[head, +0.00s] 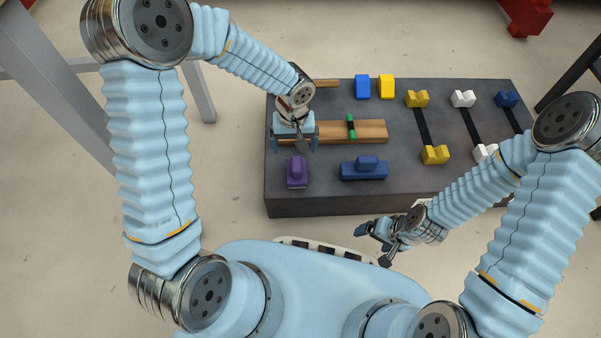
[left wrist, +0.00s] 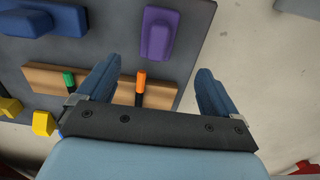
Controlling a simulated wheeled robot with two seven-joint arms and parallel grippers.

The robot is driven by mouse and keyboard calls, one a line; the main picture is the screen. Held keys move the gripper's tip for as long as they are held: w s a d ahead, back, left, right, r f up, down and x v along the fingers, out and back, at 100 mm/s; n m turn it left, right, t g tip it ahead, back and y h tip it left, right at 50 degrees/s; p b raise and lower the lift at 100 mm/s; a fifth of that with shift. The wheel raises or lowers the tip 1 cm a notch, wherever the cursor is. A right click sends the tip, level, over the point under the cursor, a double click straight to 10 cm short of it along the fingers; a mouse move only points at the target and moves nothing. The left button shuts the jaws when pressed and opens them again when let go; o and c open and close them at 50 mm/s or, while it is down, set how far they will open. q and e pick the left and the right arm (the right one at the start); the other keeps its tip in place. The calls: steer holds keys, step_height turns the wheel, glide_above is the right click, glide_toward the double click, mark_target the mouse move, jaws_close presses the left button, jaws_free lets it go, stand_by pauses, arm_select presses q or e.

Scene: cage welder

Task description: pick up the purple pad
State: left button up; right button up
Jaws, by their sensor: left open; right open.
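The purple pad (head: 297,171), a block with a raised ridge, rests on the dark grey table near its front left corner. In the left wrist view the purple pad (left wrist: 159,33) lies beyond my fingertips, apart from them. My left gripper (head: 295,147) is open and empty, behind the pad in the head view and over the wooden strip's left part. Its two fingers also show in the left wrist view (left wrist: 158,70). My right gripper (head: 374,246) is open and empty in front of the table's front edge.
A blue block (head: 363,171) sits right of the pad. Behind is a wooden strip (head: 370,131) with a green-banded piece (head: 351,127) and an orange-topped piece (left wrist: 141,82). Yellow, white and blue blocks stand farther back and right. Bare table separates pad and blue block.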

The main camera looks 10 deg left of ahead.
mark_target(296, 163)
arm_select(q)
step_height(296, 163, down, 6)
steer(key=shift+r+b, duration=0.2)
steer(key=shift+b, duration=0.3)
steer(key=f, duration=0.1)
steer(key=f+b, duration=0.1)
steer(key=f, duration=0.3)
steer(key=shift+s+d+f, duration=0.1)
steer(key=shift+s+d, duration=0.1)
steer(key=shift+d, duration=0.05)
steer(key=shift+c, duration=0.4)
steer(key=c, duration=1.1)
